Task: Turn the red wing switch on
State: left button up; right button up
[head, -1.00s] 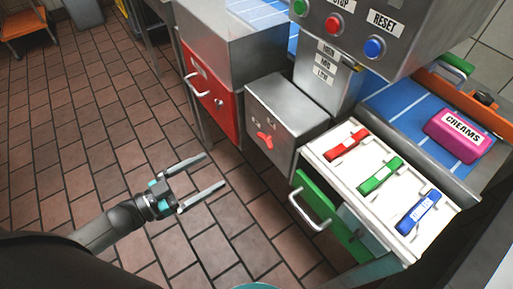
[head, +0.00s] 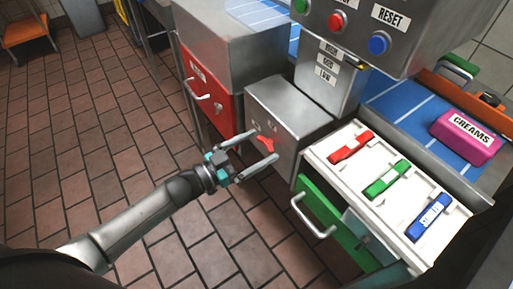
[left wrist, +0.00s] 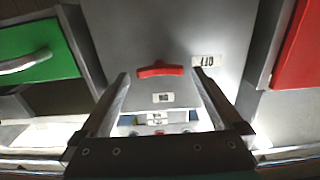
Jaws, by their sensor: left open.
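The red wing switch (head: 265,146) sits on the front face of a grey metal box (head: 296,112). In the left wrist view the switch (left wrist: 160,70) lies crosswise between and just beyond the fingers, with an OFF label (left wrist: 207,61) beside it and other small labels below it. My left gripper (head: 276,148) is open and empty, its fingertips close to the box face around the switch. I cannot tell from the head view whether they touch. In the left wrist view the gripper (left wrist: 163,84) has its fingers spread on both sides of the switch. My right gripper is not in view.
A red drawer (head: 208,93) is left of the box. A pink CREAMS box (head: 466,137) rests on a blue belt. The tiled floor is clear.

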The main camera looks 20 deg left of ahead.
pick_arm(q)
jog(key=c, duration=1.3)
